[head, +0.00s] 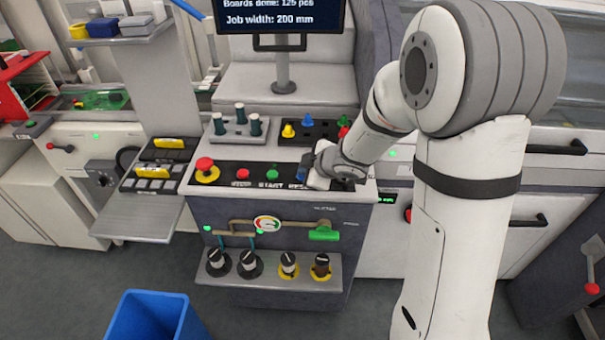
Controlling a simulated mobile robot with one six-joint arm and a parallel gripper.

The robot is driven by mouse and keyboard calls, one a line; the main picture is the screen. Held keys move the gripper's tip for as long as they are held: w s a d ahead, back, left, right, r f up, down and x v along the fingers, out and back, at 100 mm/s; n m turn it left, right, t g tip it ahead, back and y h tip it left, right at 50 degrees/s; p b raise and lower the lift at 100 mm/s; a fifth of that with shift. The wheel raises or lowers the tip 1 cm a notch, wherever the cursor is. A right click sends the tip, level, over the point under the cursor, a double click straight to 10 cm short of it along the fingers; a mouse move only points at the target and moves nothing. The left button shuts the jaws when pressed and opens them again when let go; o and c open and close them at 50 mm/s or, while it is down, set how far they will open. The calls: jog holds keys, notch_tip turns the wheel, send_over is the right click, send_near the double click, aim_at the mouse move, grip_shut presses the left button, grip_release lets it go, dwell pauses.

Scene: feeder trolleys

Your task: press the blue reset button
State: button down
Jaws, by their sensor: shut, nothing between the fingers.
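The button panel (225,174) is a black strip on top of the grey console. It carries a red mushroom button (205,165) on a yellow base, a smaller red button (242,173) and a green button (272,173). The lettering under them reads START, then a partly hidden word beginning with RES. My gripper (308,174) is shut and empty, low over the right end of this strip, right of the green button. A dark blue patch shows at its tip. I cannot tell whether this is the blue button or part of the gripper, nor whether they touch.
Behind the strip stand a grey peg holder (238,132) and a black tray (300,132) with coloured knobs. A monitor (280,18) rises further back. Below are a green-handled valve (323,234) and a shelf of several knobs (268,272). A blue bin (150,315) stands at the front left.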

jog(key=shift+r+p, duration=0.6)
jog(key=shift+r, duration=0.1)
notch_tip(320, 180, up, 5)
jog(key=p, duration=0.5)
jog(key=shift+r, duration=0.1)
dwell(0.4)
